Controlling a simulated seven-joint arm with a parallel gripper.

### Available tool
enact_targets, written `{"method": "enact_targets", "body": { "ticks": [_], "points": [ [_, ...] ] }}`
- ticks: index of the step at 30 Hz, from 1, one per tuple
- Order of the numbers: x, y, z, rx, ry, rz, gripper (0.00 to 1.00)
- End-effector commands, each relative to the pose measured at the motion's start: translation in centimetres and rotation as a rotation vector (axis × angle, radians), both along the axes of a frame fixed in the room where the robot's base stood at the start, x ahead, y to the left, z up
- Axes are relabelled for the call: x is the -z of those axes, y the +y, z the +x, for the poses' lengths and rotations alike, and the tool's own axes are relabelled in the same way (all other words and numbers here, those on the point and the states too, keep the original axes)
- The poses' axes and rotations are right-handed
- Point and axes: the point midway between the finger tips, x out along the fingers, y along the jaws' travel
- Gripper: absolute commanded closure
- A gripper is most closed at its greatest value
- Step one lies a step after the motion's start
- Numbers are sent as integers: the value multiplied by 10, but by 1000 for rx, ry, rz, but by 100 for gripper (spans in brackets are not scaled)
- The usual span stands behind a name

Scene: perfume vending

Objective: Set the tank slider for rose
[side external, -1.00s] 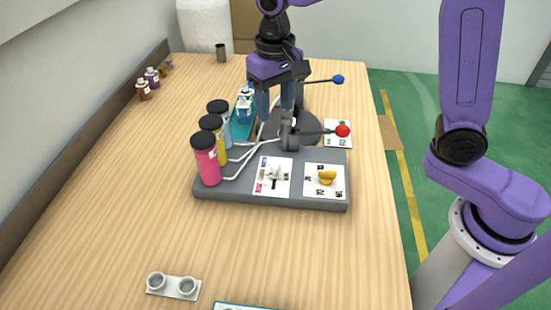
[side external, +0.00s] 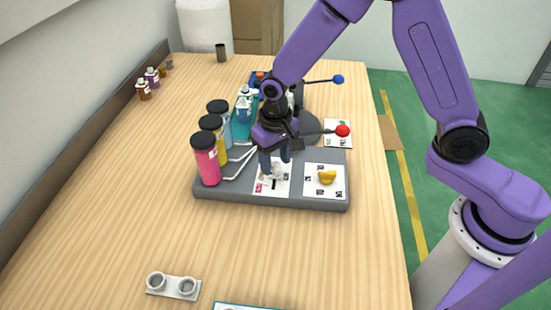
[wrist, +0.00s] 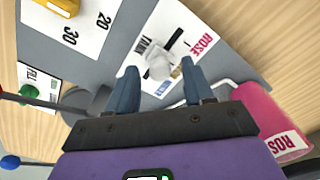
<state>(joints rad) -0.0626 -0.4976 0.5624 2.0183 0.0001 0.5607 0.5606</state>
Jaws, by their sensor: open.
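The tank slider's white knob (wrist: 160,64) stands on a white card marked TANK (wrist: 150,30), over a dark slot, in the wrist view. The ROSE label (wrist: 202,34) is at the card's right side there. In the side view the card (side external: 264,188) is on the grey base, left of the dial card; the knob is partly hidden by my fingers. My gripper (side external: 275,161) is open just above the knob. In the wrist view my gripper's fingers (wrist: 158,84) are on either side of the knob, apart from it as far as I can see.
Pink (side external: 206,160), yellow and light blue tanks stand close on the left. A yellow dial (side external: 327,176) is on the right. Behind are levers with red (side external: 342,131) and blue (side external: 338,79) balls. A two-cup holder (side external: 174,287) lies in front; the table between is clear.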

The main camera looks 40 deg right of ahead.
Motion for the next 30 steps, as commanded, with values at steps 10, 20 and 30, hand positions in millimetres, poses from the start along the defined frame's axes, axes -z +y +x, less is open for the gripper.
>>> {"method": "enact_targets", "body": {
  "ticks": [10, 20, 30],
  "points": [
    [4, 0, 0, 0, 0, 0, 48],
    [3, 1, -1, -1, 0, 0, 100],
    [3, 29, -28, -3, 1, 0, 100]
  ]
}}
